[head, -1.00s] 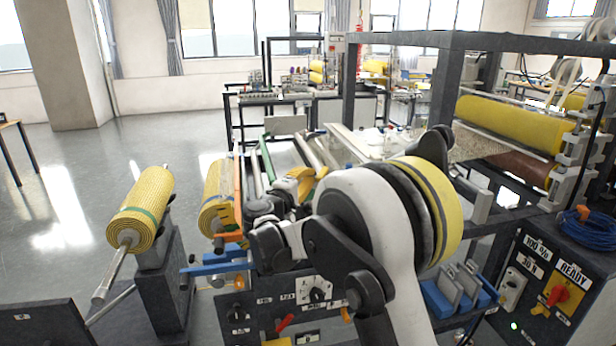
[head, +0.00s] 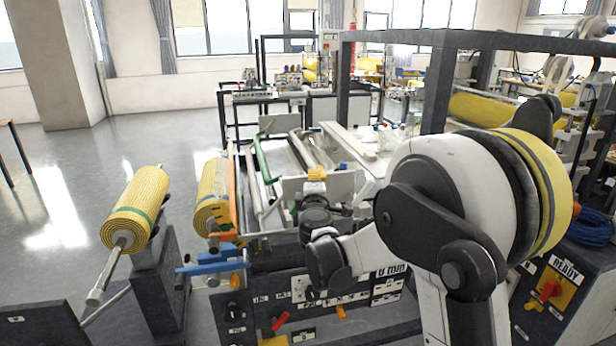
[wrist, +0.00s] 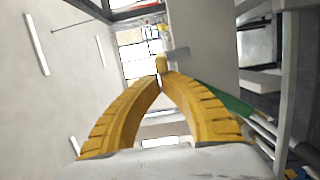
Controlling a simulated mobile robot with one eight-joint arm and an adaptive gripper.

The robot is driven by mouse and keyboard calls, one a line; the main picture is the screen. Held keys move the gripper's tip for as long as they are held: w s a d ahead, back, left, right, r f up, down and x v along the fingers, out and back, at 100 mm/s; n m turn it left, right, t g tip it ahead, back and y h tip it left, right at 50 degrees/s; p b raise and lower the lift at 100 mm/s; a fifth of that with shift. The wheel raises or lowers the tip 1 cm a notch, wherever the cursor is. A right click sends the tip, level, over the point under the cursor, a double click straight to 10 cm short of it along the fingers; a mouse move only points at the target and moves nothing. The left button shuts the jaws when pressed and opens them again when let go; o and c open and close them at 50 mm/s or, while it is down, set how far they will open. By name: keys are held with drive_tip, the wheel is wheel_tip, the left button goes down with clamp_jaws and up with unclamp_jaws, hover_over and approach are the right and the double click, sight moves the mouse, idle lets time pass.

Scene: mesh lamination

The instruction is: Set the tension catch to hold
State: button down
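My gripper (head: 316,174) is in the middle of the head view, beyond my wrist and over the machine's front part. In the wrist view its two yellow fingers (wrist: 161,80) curve in and their tips come together, with no thing visible between them. A small yellow knob (wrist: 162,63) with a grey bar shows just past the tips; I cannot tell whether they touch it. No label marks the tension catch, so I cannot say for sure which part it is. A red lever (head: 281,320) and an orange lever (head: 341,312) are on the front panel.
Two yellow mesh rolls, one on a stand (head: 137,207) and one on the machine (head: 211,190), are at left. Blue clamps (head: 212,258) sit below the second. A dark overhead frame (head: 435,90) stands at right, above a READY switch box (head: 551,290).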

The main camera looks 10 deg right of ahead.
drive_tip(key=shift+s+d, duration=0.2)
drive_tip(key=shift+d, duration=0.35)
drive_tip(key=shift+s+d, duration=0.15)
drive_tip(key=shift+d, duration=1.3)
